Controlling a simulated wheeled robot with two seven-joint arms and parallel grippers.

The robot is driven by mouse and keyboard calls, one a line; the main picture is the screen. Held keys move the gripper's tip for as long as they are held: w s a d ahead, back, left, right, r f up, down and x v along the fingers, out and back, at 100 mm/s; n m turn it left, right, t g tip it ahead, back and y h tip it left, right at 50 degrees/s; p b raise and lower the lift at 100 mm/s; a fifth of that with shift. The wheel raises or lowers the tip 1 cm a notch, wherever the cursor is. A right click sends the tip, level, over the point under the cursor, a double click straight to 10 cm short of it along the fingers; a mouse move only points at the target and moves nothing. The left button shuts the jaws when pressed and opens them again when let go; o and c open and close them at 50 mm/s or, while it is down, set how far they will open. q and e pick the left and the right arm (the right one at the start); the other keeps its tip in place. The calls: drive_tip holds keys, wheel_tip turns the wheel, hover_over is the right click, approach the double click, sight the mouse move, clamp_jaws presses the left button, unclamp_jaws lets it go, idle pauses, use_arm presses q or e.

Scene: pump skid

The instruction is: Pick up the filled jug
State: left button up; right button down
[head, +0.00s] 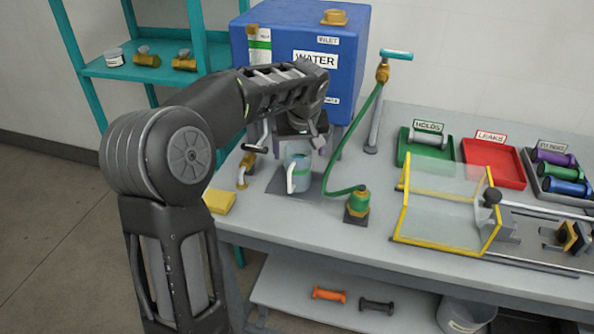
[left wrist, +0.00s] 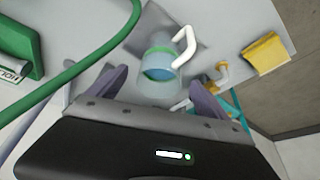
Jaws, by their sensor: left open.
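The filled jug (head: 299,173) is a clear jug with a green band and a white handle, standing upright on a dark grey pad (head: 279,184) on the bench. Bluish liquid shows inside it in the left wrist view (left wrist: 160,66). My left gripper (head: 290,140) is open and empty, just above the jug in the head view. In the left wrist view the two fingers (left wrist: 155,94) are spread, with the jug between and beyond them. I cannot tell whether a finger touches it. My right gripper is not in view.
A blue water tank (head: 345,55) stands behind the jug. A green hose (head: 345,145) curves close by on the right to a brass fitting (head: 357,204). A brass tap (head: 246,170) and a yellow sponge (head: 219,201) are on the left. A clear guard (head: 440,205) stands farther right.

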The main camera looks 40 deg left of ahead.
sight(299, 155)
use_arm(q)
drive_tip(key=x, duration=0.3)
drive_tip(key=shift+f, duration=0.15)
drive_tip(key=shift+c, duration=0.6)
clamp_jaws()
idle(0.6)
